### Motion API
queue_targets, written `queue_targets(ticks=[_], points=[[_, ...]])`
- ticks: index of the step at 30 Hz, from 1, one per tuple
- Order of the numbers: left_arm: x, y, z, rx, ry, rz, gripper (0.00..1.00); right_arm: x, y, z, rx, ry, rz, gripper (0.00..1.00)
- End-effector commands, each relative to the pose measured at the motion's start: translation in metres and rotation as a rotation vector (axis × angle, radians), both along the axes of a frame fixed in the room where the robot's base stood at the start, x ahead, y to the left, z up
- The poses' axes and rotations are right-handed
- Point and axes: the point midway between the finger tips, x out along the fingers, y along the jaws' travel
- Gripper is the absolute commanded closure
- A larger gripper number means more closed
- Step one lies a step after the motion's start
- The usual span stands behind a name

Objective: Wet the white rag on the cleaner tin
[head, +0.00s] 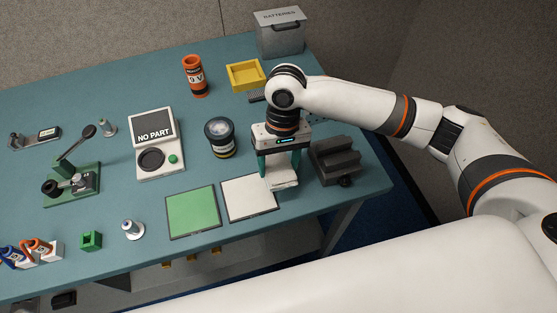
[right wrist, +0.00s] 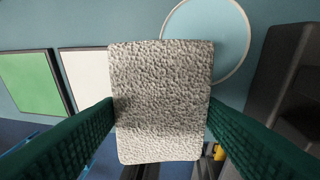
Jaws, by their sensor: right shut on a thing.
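My right gripper (head: 280,172) is shut on the white rag (head: 284,181), a thick, rough-textured pad. In the right wrist view the rag (right wrist: 160,100) sits between the two green fingers. In the head view it appears near the right edge of the white mat; I cannot tell how high it is above the table. A round dark tin with a pale top and a yellow band (head: 220,138), which looks like the cleaner tin, stands to the left of the gripper, apart from the rag. My left gripper is not in view.
A white mat (head: 248,197) and a green mat (head: 192,212) lie at the front. A dark grey block fixture (head: 336,160) stands close right of the gripper. A "NO PART" console (head: 155,150), yellow tray (head: 245,75) and orange can (head: 195,76) stand around the tin.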

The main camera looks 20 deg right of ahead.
Motion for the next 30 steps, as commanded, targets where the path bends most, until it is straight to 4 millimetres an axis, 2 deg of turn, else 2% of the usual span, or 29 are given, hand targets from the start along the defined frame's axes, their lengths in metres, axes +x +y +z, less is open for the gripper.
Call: queue_targets(ticks=[30], points=[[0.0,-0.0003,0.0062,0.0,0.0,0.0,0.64,-0.0009,-0.0002,-0.0016,-0.001,0.003,0.0,0.57]])
